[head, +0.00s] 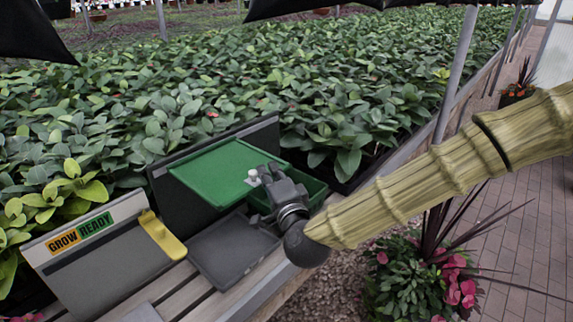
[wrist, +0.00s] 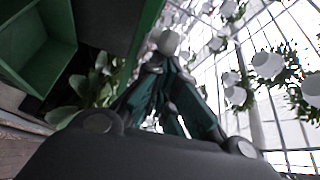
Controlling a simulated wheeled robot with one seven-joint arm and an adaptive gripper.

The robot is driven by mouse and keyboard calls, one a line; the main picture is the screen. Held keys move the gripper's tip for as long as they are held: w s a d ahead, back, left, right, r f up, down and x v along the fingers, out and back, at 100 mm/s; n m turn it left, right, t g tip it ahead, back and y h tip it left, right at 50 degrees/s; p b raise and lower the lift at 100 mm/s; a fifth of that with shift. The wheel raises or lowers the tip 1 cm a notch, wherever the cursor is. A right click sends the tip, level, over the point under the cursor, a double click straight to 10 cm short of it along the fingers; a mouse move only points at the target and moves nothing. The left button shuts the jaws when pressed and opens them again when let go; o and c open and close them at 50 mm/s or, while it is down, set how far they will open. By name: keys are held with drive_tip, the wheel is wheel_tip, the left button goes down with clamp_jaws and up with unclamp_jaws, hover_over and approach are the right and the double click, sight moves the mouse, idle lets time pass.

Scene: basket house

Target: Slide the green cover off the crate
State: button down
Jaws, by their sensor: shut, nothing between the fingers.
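The green cover (head: 212,172) is a flat panel in the head view, lying to the left with its right edge by the open part of the green crate (head: 315,187). A small white knob (head: 253,175) stands near the cover's right edge. My gripper (head: 263,172) is shut with nothing in it, its tips right beside the knob. In the wrist view the knob (wrist: 168,42) shows just beyond the closed fingertips (wrist: 158,62); I cannot tell whether they touch. The crate's inside (wrist: 35,45) shows at upper left there. My gripper hides part of the crate in the head view.
A grey tray (head: 232,252) sits in front of the crate on the slatted bench. A dark upright panel (head: 180,208) stands behind the cover. A "GROW READY" sign box (head: 100,262) with a yellow handle (head: 161,236) is at left. Plants fill the bed behind.

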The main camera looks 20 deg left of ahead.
drive_tip(key=shift+s+a, duration=0.2)
drive_tip(key=shift+s, duration=0.5)
drive_tip(key=shift+s+a, duration=0.25)
drive_tip(key=shift+s, duration=0.45)
drive_tip(key=shift+s+a, duration=0.2)
drive_tip(key=shift+s, duration=0.5)
